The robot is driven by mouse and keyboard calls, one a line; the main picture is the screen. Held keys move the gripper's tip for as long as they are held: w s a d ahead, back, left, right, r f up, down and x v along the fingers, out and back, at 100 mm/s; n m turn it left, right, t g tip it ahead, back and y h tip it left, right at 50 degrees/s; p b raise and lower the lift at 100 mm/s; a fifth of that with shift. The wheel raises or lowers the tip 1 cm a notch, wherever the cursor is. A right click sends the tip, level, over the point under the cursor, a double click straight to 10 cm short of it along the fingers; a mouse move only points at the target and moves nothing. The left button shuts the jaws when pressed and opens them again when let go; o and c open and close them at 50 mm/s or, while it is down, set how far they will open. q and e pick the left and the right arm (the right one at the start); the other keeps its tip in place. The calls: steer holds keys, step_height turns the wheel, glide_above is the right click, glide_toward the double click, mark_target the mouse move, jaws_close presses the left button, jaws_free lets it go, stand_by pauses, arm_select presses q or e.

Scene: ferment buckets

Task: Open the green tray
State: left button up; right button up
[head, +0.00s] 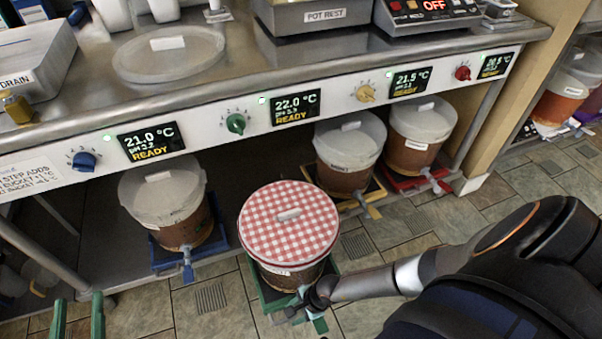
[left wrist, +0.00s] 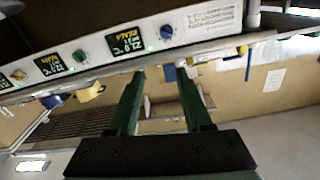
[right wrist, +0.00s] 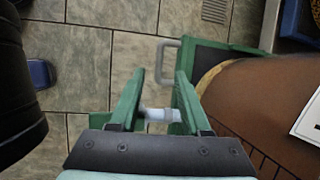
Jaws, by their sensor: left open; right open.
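The green tray (head: 255,277) is on the floor below the counter, under a brown bucket with a red-and-white checkered lid (head: 289,222). It sits further forward than the blue tray (head: 165,262) and the yellow tray (head: 371,195). My right gripper (head: 312,297) is at the tray's front. In the right wrist view its open fingers (right wrist: 156,95) are close to the tray's grey handle (right wrist: 163,62), with a pale spigot (right wrist: 160,115) between them lower down. Contact with the handle cannot be told. My left gripper (head: 78,315) is open and empty at lower left.
Other lidded buckets stand on the blue, yellow and red trays (head: 417,182). The control panel (head: 200,137) runs along the counter's front edge above them. A green knob (head: 235,123) is on it. Tiled floor (head: 210,297) is clear in front of the trays.

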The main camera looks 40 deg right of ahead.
arm_select(q)
steer(key=s+f+n+g+y+p, duration=0.1)
steer(key=s+f+g, duration=0.2)
steer(key=f, duration=0.5)
steer(key=s+f+n+g+y+p, duration=0.1)
steer(key=s+f+g, duration=0.3)
steer(key=f, duration=0.5)
steer(key=shift+g+p, duration=0.4)
arm_select(e)
steer(key=shift+v, duration=2.15)
steer(key=shift+s, duration=0.1)
